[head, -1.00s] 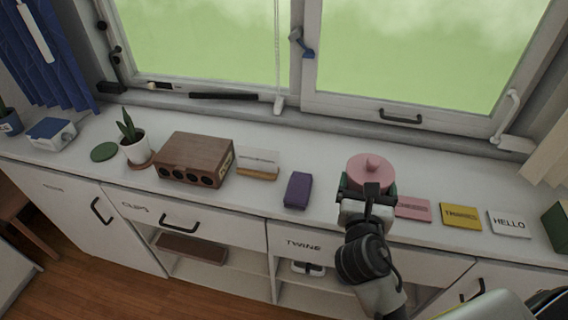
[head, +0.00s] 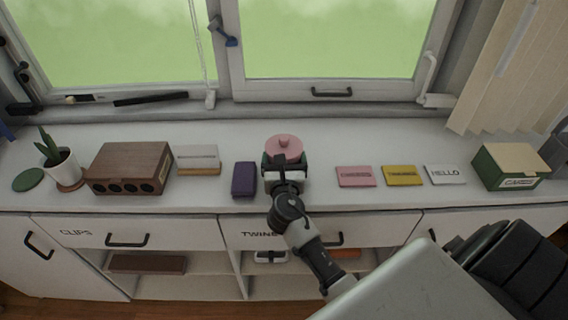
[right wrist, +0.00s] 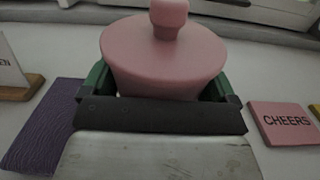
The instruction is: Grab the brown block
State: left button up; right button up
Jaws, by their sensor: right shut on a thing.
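A brown wooden box with several round holes in its front (head: 130,168) stands on the white counter, left of centre in the head view. A long, flat brown block (head: 147,263) lies on the open shelf below. My right gripper (head: 284,163) is shut on a pink lidded pot (head: 284,147) over the counter, well right of both brown things. The pot (right wrist: 165,50) fills the middle of the right wrist view, with green parts on both its sides. I cannot tell whether its base touches the counter. My left gripper is not in view.
A purple block (head: 244,179) lies just left of the pot. A white card in a wooden stand (head: 198,160) is between it and the wooden box. Pink, yellow (head: 402,176) and white cards and a green box (head: 510,166) are to the right. A potted plant (head: 60,167) stands left.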

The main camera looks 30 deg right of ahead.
jog(key=shift+f, duration=0.3)
jog(key=shift+f, duration=0.15)
jog(key=o, duration=0.7)
